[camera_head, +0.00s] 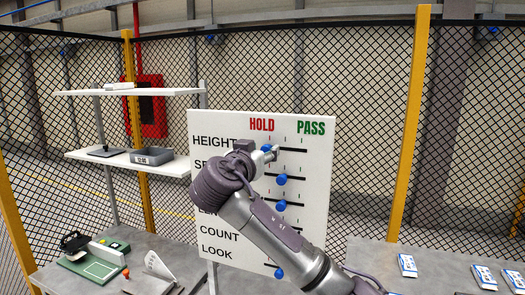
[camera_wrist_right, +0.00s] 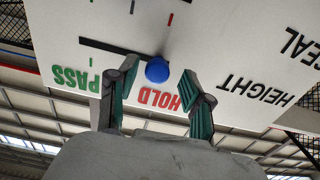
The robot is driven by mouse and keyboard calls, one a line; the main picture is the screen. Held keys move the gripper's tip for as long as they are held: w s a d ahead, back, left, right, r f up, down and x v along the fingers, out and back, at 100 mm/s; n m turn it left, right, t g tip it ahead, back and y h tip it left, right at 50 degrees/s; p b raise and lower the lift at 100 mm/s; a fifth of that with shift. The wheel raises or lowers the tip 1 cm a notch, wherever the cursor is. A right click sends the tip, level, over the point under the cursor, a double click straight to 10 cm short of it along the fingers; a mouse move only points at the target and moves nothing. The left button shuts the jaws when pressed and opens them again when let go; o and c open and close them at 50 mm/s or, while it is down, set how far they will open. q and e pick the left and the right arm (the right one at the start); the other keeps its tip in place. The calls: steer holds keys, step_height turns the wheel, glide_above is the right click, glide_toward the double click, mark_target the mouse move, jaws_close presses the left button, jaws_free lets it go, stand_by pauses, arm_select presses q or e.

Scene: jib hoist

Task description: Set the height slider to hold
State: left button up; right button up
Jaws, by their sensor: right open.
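The white board (camera_head: 315,180) has rows of sliders under a red HOLD and a green PASS label. The HEIGHT row is at the top. Its blue knob (camera_head: 266,149) is at the HOLD end of the slot, partly hidden by my right gripper (camera_head: 264,153). In the right wrist view the blue knob (camera_wrist_right: 157,69) is between the two open fingers of my right gripper (camera_wrist_right: 160,75), with space visible on both sides. The black slot (camera_wrist_right: 105,46) runs from the knob towards PASS. I cannot tell whether the knob is exactly at its red mark. My left gripper is out of view.
More blue knobs (camera_head: 281,180) sit on the rows below, partly behind my right arm. A shelf (camera_head: 130,92) and a grey table with objects (camera_head: 90,268) stand at the left. A table with blue-white cards (camera_head: 407,265) is at the right. Mesh fencing is behind.

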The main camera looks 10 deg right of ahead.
steer(key=v, duration=1.1)
steer(key=shift+a, duration=0.25)
